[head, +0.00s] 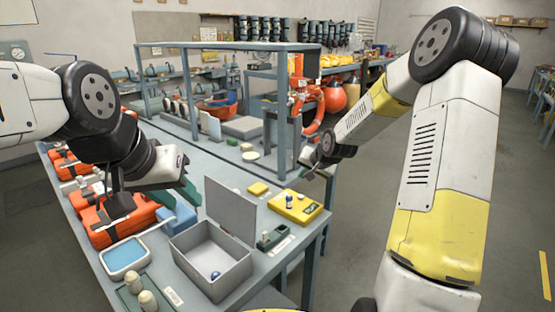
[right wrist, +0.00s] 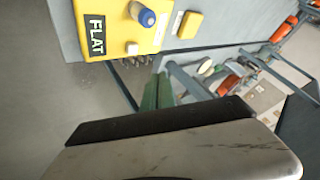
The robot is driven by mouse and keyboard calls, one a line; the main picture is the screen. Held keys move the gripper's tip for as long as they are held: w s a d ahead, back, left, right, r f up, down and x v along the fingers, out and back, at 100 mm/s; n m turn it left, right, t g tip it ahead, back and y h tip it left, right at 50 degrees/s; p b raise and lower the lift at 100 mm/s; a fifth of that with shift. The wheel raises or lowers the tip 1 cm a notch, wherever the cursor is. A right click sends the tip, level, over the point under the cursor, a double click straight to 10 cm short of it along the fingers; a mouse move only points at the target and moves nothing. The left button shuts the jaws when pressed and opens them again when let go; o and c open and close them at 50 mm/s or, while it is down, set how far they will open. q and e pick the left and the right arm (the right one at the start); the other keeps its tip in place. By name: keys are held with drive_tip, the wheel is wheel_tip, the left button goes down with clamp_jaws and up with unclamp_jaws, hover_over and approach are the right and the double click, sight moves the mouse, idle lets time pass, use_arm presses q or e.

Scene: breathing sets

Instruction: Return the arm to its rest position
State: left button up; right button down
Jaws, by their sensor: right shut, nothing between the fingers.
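My right arm comes in from the right and reaches over the table's right end. Its gripper (head: 309,173) is small in the head view, above and beyond the yellow case (head: 297,207). In the right wrist view the green fingers of my right gripper (right wrist: 158,92) are together and empty. They are clear of the yellow case marked FLAT (right wrist: 118,28). My left gripper (head: 180,191) hangs over the table beside a blue block (head: 178,219). Its green fingers are partly hidden, so I cannot tell whether they are open.
An open grey box (head: 238,270) with a blue-and-white piece inside stands at the table's front. Orange cases (head: 117,222) and a blue-filled tray (head: 124,258) lie to the left. A grey frame (head: 282,110) rises behind. Open floor (head: 355,215) lies right of the table.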

drive_tip(key=s+r+n+g+h, duration=0.1)
drive_tip(key=s+r, duration=0.4)
drive_tip(key=s, duration=0.4)
drive_tip(key=s+r+n, duration=0.2)
drive_tip(key=s+r, duration=0.4)
drive_tip(key=s, duration=0.2)
drive_tip(key=s+r+n+g+h, duration=0.1)
drive_tip(key=s+r, duration=0.4)
drive_tip(key=s, duration=0.4)
drive_tip(key=s+n+y, duration=0.1)
drive_tip(key=s, duration=0.9)
drive_tip(key=shift+s+a+r, duration=0.15)
drive_tip(key=shift+a+r, duration=0.15)
drive_tip(key=shift+r, duration=0.1)
